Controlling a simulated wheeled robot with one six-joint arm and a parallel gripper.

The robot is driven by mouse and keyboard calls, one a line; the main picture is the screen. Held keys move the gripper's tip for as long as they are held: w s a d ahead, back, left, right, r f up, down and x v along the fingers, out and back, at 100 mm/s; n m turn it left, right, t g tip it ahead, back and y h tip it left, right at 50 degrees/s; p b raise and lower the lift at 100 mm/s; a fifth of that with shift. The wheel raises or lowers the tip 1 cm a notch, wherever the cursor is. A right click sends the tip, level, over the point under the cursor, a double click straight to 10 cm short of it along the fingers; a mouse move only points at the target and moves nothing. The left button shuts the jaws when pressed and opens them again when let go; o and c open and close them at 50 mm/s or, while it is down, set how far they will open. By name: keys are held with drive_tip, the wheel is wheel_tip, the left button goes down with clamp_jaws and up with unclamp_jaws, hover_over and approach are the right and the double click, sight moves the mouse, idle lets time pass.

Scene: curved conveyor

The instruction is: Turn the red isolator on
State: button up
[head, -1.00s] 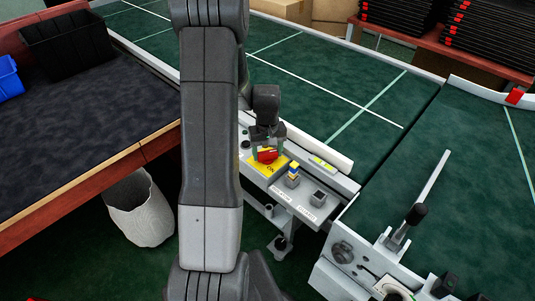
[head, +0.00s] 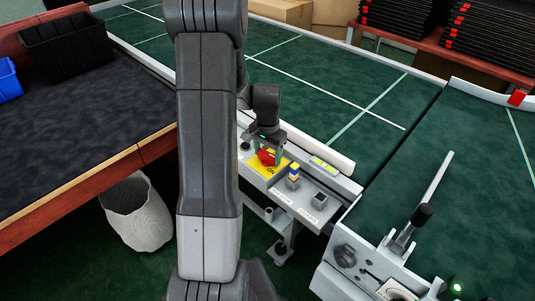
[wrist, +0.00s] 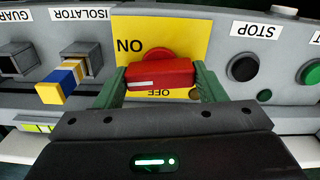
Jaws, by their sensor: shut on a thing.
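The red isolator handle (head: 267,157) is on a yellow plate (head: 257,168) on the grey conveyor-side panel. My gripper (head: 266,147) is above it, its fingers closed on the handle. In the wrist view the red handle (wrist: 160,82) lies crosswise between the two green fingers, with a white mark at its left end. The yellow plate (wrist: 190,30) shows ON at upper left and OFF below the handle, both upside down. The handle's base is partly hidden behind it.
A blue-and-yellow key block (wrist: 62,82) under an ISOLATOR label and a GUARD socket (wrist: 18,62) are beside the plate. A black button (wrist: 243,67) near STOP is on the other side. A green lamp (head: 457,287) glows at lower right.

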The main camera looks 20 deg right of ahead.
sight(268, 153)
drive_tip(key=shift+m, duration=0.9)
drive_tip(key=o, duration=1)
wheel_tip(268, 153, up, 14)
drive_tip(key=shift+f, duration=0.1)
wheel_tip(268, 153, down, 14)
drive_tip(key=shift+r, duration=0.1)
idle(0.3)
